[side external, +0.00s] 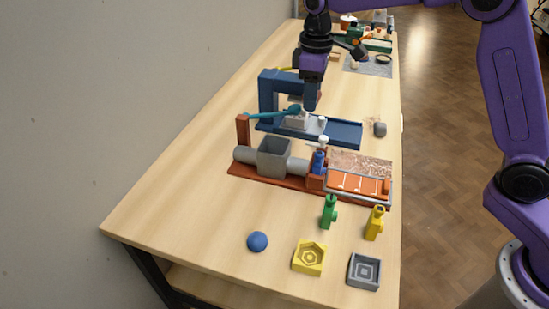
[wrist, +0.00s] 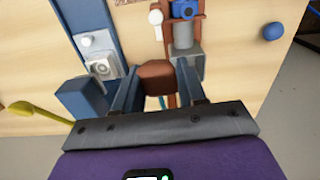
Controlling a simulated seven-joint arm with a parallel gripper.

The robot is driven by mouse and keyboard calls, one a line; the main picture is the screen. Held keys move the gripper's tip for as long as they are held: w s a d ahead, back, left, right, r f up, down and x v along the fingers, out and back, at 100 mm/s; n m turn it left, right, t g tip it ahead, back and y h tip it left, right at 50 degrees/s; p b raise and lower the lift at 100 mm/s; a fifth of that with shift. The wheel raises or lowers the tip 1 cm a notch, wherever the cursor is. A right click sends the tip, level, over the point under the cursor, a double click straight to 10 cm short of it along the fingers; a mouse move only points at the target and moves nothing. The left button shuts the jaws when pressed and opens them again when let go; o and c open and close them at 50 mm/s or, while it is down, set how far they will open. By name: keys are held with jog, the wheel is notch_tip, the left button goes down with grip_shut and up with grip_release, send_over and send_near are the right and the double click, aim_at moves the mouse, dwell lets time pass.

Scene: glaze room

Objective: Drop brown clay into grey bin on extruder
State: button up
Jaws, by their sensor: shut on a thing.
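My gripper (wrist: 157,70) is shut on a brown clay piece (wrist: 158,82), which sits between its two fingers in the wrist view. In the side view my gripper (side external: 310,95) hangs above the blue press, with the clay hard to make out there. The extruder (side external: 238,172) has a reddish-brown base and stands nearer the camera than the press. Its grey bin (side external: 273,157) is a square open-topped hopper, apart from my gripper. In the wrist view the grey bin (wrist: 198,52) is right of the clay, partly covered by a finger.
The blue press (side external: 268,95) stands beneath my gripper. A teal lever (side external: 270,114) extends between press and bin. A blue ball (side external: 257,241), yellow mould (side external: 310,257), grey mould (side external: 364,271), green bottle (side external: 329,211) and yellow bottle (side external: 375,222) stand at the near end.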

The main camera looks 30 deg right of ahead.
jog(key=w+a, duration=0.2)
jog(key=a, duration=0.5)
jog(key=shift+s+d+f, duration=0.1)
jog(key=shift+s+f, duration=0.05)
jog(key=shift+f, duration=2.45)
jog(key=o, duration=1.2)
jog(key=shift+c, duration=0.2)
jog(key=shift+d, duration=0.1)
jog(key=shift+d+r, duration=0.1)
jog(key=shift+r, duration=0.2)
notch_tip(320, 180, up, 17)
jog(key=shift+a, duration=0.4)
